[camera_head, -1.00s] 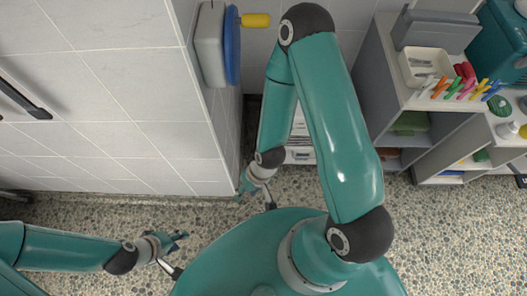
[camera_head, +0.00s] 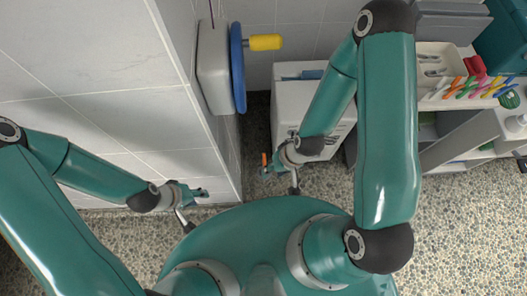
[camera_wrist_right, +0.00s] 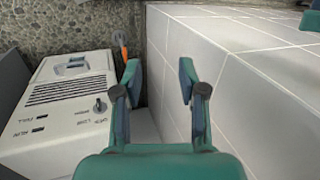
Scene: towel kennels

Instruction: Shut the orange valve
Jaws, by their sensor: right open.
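A small orange piece (camera_head: 264,158), likely the orange valve's handle, shows beside my right gripper (camera_head: 270,170) in the head view. In the right wrist view the orange piece (camera_wrist_right: 121,41) stands upright just beyond the left fingertip, beside the white machine; its lower part is hidden by the finger. I cannot tell whether they touch. My right gripper (camera_wrist_right: 160,78) is open, with nothing between its fingers. My left gripper (camera_head: 200,193) is in front of the tiled wall, away from the orange piece; its finger gap is too small to judge.
A white machine (camera_head: 290,98) with a knob and vents stands on the pebbled floor. A tiled wall (camera_wrist_right: 205,55) is close on the right gripper's other side. Grey shelves (camera_head: 460,112) stand at right.

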